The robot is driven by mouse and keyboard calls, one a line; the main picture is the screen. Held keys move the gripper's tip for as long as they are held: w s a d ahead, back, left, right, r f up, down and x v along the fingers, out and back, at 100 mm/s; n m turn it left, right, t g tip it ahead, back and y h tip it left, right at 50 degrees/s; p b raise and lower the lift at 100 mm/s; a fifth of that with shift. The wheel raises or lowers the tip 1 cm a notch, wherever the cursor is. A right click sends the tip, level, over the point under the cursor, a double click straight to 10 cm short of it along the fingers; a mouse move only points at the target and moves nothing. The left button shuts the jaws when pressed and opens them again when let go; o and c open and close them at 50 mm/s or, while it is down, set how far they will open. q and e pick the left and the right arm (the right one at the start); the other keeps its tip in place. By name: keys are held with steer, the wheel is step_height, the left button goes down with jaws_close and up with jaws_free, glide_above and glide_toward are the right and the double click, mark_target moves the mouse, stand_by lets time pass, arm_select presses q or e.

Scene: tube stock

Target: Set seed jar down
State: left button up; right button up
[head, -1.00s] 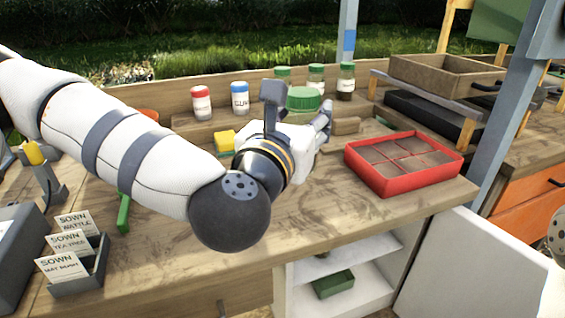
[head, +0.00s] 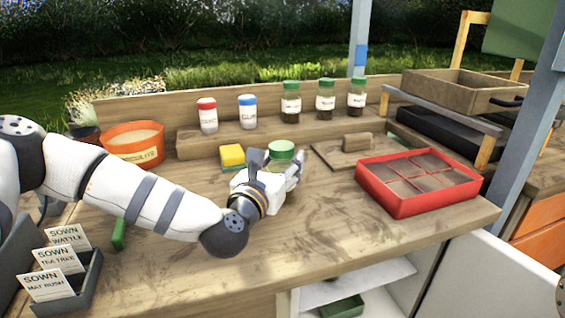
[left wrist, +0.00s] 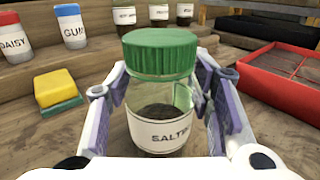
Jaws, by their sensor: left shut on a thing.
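The seed jar (left wrist: 162,95) is clear with a green lid, dark contents and a white label reading "SALT…". In the left wrist view it stands upright between the two fingers of my left gripper (left wrist: 165,108), which is shut on it. In the head view only the jar's green lid (head: 281,151) shows past my left gripper (head: 272,178), over the middle of the bench (head: 330,225). The jar's base is low at the bench top; I cannot tell whether it touches. My right gripper is not in view.
Red-lidded (head: 208,116), blue-lidded (head: 248,112) and several green-lidded jars (head: 291,102) stand on the rear shelf. A yellow sponge (head: 232,155) lies left of the gripper. A red seed tray (head: 405,203) and a wooden board (head: 330,155) are to the right.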

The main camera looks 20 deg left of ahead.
arm_select(q)
steer(key=shift+r, duration=0.2)
steer(key=shift+f, duration=0.2)
steer(key=o, duration=1.3)
steer(key=shift+o, duration=0.2)
steer(key=shift+r, duration=0.25)
steer(key=s, duration=0.8)
steer(key=s+a, duration=0.1)
steer(key=s, duration=0.3)
steer(key=shift+f+p, duration=0.1)
steer(key=shift+p, duration=0.2)
